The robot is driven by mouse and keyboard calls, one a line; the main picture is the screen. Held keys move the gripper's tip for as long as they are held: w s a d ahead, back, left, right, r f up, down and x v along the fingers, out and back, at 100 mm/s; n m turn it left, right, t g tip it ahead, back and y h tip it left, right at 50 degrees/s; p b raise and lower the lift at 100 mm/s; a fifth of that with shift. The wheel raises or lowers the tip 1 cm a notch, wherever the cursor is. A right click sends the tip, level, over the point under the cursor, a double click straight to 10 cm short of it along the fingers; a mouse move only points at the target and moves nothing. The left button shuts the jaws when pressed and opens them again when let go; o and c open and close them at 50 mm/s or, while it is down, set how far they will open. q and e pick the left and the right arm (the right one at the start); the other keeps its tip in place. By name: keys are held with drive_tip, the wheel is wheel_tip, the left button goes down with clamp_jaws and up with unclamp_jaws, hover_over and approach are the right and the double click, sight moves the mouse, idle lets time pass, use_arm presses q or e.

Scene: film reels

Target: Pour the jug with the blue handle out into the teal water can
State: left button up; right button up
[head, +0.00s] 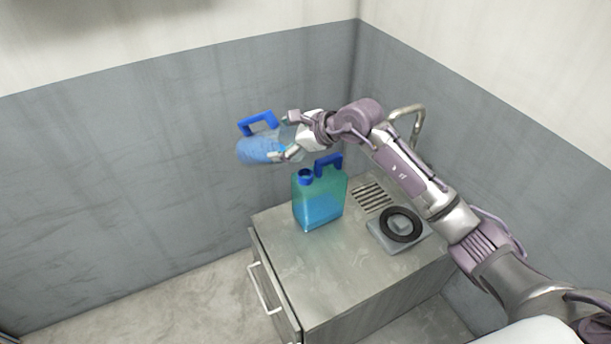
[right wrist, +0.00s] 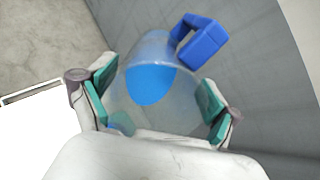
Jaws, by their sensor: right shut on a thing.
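The clear jug with the blue handle (head: 262,148) is held in the air, tilted well over to the left, with blue liquid inside. It also shows in the right wrist view (right wrist: 150,85), between the finger pads. My right gripper (head: 284,136) is shut on the jug's body, and the jug's handle points up and to the left. The teal water can (head: 320,200) stands upright on the grey cabinet, with a blue neck and a blue handle. The jug is above and to the left of the can, apart from it. My left gripper is not in view.
The grey cabinet (head: 285,255) has a drawer handle on its front left. A black ring on a square plate (head: 402,226), a slotted drain (head: 372,196) and a bent metal tap (head: 410,115) are to the right of the can. Walls stand behind.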

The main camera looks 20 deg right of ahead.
drive_tip(key=shift+r, duration=0.15)
drive_tip(key=shift+s+d+t+y+b, duration=0.15)
drive_tip(key=shift+t+y+b, duration=0.2)
drive_tip(key=shift+b, duration=0.65)
drive_tip(key=shift+r, duration=0.25)
drive_tip(key=shift+b, duration=0.3)
drive_tip(key=shift+s+d+t+y+b, duration=0.2)
drive_tip(key=shift+t+y+b, duration=0.15)
drive_tip(key=shift+b, duration=0.65)
drive_tip(key=shift+r, duration=0.2)
